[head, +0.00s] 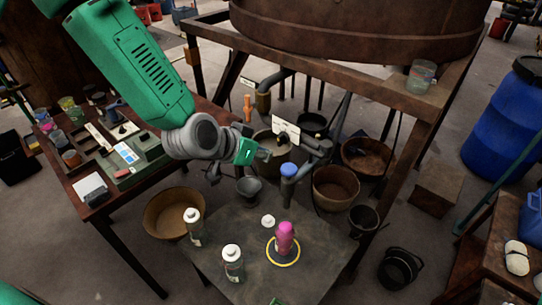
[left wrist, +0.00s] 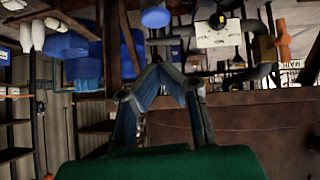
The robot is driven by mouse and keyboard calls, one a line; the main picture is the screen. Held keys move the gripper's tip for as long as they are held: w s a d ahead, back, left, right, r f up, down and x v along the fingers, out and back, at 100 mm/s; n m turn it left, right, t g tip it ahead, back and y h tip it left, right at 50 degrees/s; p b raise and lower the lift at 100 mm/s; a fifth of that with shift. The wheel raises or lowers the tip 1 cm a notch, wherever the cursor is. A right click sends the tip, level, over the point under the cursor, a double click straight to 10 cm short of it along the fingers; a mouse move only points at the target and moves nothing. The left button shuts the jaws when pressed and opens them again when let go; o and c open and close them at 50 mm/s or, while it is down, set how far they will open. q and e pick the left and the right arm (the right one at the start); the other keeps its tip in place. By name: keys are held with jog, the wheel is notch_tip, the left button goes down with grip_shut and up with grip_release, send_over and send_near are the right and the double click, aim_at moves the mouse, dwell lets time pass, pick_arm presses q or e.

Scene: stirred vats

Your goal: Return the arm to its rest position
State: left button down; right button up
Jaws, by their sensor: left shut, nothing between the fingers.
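My left arm, green with grey joints, comes in from the upper left in the head view. My left gripper (head: 266,154) is above the far side of the small dark table, near the pipework under the vat. In the left wrist view its two fingers (left wrist: 163,72) come together at the tips, with nothing between them. My right gripper does not show in either view.
The small table (head: 215,258) holds two white-capped bottles, a pink bottle (head: 285,238) in a yellow ring and a white lid. A blue-capped pipe (head: 288,180) stands close to the gripper's right. The vat (head: 360,30) and its wooden frame are behind; a workbench (head: 105,190) is at left.

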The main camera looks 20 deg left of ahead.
pick_arm(q)
jog(key=shift+s+r, duration=0.1)
jog(key=shift+r, duration=0.05)
jog(key=shift+a, duration=0.2)
jog(key=s+a+f+n+g+y+b, duration=0.1)
jog(key=s+f+g+b, duration=0.15)
jog(key=s+f, duration=0.5)
jog(key=s+a+f+g+y+b, duration=0.1)
jog(key=s+f+b, duration=0.3)
jog(key=f, duration=0.7)
jog(key=s+a+f+n+g+y+b, duration=0.1)
jog(key=s+a+f+g+b, duration=0.1)
jog(key=s+f, duration=0.5)
jog(key=s+a+f+n+g+y+b, duration=0.1)
jog(key=s+a+f+g+b, duration=0.1)
jog(key=s+f, duration=0.5)
jog(key=s+a+b, duration=0.1)
jog(key=s+b, duration=0.1)
jog(key=s, duration=0.2)
jog(key=shift+s+a+f+g, duration=0.2)
jog(key=shift+a+g, duration=0.05)
jog(key=shift+g, duration=0.1)
